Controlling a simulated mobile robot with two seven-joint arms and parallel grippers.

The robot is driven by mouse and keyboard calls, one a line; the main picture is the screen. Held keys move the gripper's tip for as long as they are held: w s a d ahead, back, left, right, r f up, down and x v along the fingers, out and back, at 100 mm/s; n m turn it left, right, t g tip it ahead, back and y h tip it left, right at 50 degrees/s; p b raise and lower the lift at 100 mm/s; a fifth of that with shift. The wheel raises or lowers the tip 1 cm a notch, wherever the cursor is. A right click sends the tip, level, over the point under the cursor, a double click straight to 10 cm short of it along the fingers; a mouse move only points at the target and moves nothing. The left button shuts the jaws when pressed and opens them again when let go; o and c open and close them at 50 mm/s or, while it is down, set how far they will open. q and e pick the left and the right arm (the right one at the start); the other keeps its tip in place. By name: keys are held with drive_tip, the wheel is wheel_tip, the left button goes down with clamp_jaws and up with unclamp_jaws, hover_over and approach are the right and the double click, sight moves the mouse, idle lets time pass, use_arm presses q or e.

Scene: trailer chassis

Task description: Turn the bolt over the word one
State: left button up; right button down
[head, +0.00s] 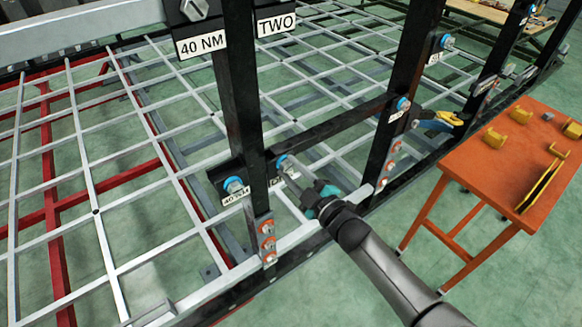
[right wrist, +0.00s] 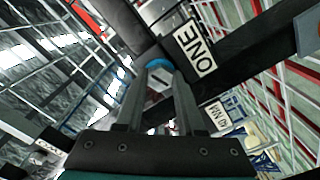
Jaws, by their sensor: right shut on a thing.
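The bolt (head: 281,160) has a blue ring at its base and sits on a dark frame bar. In the right wrist view its blue ring (right wrist: 155,62) shows beside the white ONE label (right wrist: 195,48). My right gripper (head: 292,167) reaches in from the lower right. In the right wrist view its two fingers (right wrist: 158,78) are shut on the bolt, one on each side of its head. The gripper hides part of the bolt and of the label below it in the head view. My left gripper is not in view.
Another blue-ringed bolt (head: 234,185) is on the post to the left, above a 40 NM label (head: 237,196). A TWO label (head: 276,25) is higher up. An orange table (head: 480,160) with yellow parts stands at the right. Dark posts and a metal grid surround the arm.

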drive_tip(key=m, duration=0.4)
drive_tip(key=shift+s+d+f+m+p, duration=0.2)
drive_tip(key=shift+f+m+p, duration=0.1)
drive_tip(key=shift+f+p, duration=0.1)
drive_tip(key=m, duration=0.3)
drive_tip(key=shift+m, duration=0.3)
drive_tip(key=m, duration=0.3)
drive_tip(key=shift+m, duration=0.3)
drive_tip(key=shift+a+m, duration=0.1)
drive_tip(key=shift+m, duration=1.7)
